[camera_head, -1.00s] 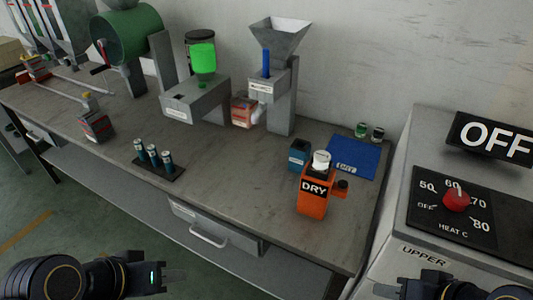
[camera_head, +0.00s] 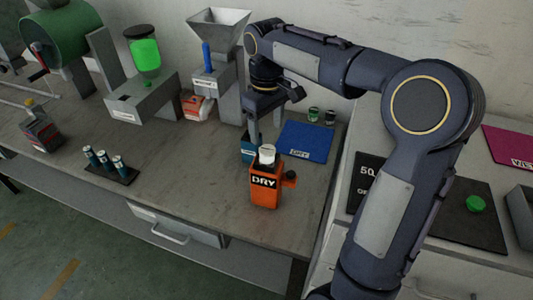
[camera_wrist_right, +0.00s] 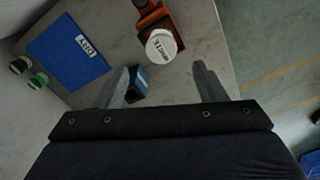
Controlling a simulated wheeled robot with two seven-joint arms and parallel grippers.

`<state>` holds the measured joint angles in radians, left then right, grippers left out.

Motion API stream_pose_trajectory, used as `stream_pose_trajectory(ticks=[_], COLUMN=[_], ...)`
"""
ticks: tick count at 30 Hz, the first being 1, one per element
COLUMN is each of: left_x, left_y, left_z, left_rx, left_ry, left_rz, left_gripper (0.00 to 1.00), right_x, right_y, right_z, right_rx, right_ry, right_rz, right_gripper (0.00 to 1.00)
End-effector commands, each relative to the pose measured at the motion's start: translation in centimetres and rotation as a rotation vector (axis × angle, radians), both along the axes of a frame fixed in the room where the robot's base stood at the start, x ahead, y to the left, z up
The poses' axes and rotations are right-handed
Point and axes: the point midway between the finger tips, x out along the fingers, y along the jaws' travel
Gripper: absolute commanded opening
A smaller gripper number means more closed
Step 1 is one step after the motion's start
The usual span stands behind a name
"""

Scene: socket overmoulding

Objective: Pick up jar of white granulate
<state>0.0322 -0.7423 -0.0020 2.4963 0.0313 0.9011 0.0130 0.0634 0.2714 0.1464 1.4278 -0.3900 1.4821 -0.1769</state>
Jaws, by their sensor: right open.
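The jar of white granulate (camera_head: 267,152) is a small white jar sitting upright in the top of the orange DRY holder (camera_head: 264,192) near the right end of the bench. In the right wrist view the jar (camera_wrist_right: 161,46) shows its round top with printed lettering. My right gripper (camera_head: 254,132) is open and empty, pointing down just behind the jar. In the wrist view the right gripper's fingers (camera_wrist_right: 164,82) are spread wide, with the jar ahead of the gap and apart from both fingers. My left gripper is not in view.
A dark blue box (camera_head: 246,148) stands close behind the holder, beneath the right gripper. A blue DRY mat (camera_head: 305,142) lies to the right, with two small jars (camera_head: 321,115) behind it. A rack of vials (camera_head: 107,168) stands left; the bench between is clear.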

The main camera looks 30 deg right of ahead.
Motion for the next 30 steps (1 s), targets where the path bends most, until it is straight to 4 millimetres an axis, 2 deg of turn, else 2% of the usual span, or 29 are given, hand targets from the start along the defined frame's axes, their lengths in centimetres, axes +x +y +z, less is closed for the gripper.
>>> stream_pose_trajectory(ticks=[15, 24, 25, 30], left_x=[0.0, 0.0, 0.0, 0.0], left_y=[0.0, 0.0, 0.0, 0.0], left_z=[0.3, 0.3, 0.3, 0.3], left_rx=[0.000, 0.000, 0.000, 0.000], left_ry=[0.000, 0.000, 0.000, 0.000], left_rz=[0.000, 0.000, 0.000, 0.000], left_gripper=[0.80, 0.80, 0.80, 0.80], right_x=[-0.4, -0.4, -0.4, -0.4], right_y=[0.1, 0.1, 0.1, 0.1], right_z=[-6.7, -7.3, -7.3, -7.3], right_rx=[-0.001, 0.000, 0.000, 0.000], right_ry=[0.002, -0.001, -0.001, -0.001], right_rz=[-0.001, 0.000, 0.000, 0.000], right_gripper=[0.65, 0.65, 0.63, 0.41])
